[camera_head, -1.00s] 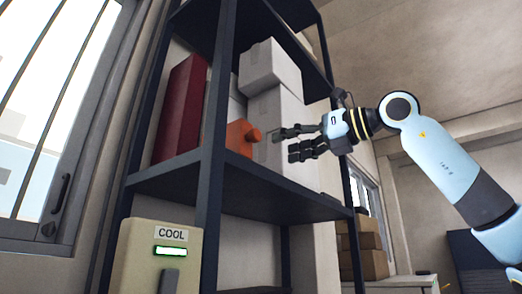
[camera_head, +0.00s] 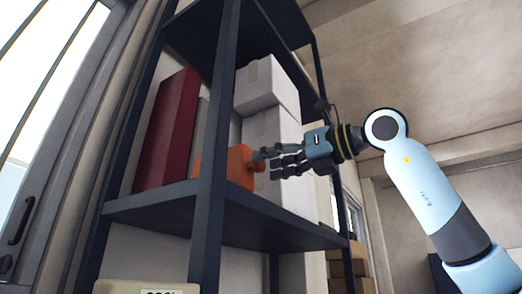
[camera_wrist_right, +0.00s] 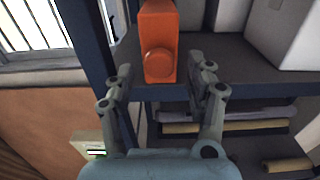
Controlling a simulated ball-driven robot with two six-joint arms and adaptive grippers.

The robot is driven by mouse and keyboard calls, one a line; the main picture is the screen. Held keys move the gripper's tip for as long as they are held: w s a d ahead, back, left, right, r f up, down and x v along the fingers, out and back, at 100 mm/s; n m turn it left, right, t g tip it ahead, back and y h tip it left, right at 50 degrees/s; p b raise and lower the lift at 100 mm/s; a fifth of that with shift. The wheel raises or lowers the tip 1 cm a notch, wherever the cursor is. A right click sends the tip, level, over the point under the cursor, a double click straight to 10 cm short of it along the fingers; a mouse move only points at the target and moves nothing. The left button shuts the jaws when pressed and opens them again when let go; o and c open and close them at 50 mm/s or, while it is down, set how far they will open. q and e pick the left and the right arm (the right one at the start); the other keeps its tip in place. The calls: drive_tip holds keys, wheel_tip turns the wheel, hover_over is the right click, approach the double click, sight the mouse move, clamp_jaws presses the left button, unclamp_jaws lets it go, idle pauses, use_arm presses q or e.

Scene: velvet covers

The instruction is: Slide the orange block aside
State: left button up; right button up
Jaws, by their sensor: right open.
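The orange block (camera_head: 222,170) stands on the dark shelf, partly behind a shelf post in the head view, with a round knob on its face. In the right wrist view the block (camera_wrist_right: 158,22) is straight ahead, its knob toward me. My right gripper (camera_head: 264,165) is open, its fingertips at the knob in the head view. In the wrist view the fingers (camera_wrist_right: 160,66) lie on either side of the knob, with a gap on each side. I cannot tell whether they touch the block. My left gripper is not in view.
The dark shelf board (camera_head: 275,227) bears a tall dark red box (camera_head: 167,130) left of the block and stacked white boxes (camera_head: 276,132) behind my gripper. A shelf post (camera_head: 211,130) stands in front.

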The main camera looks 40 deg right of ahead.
drive_tip(key=shift+p+x, duration=0.55)
drive_tip(key=shift+x, duration=0.7)
clamp_jaws()
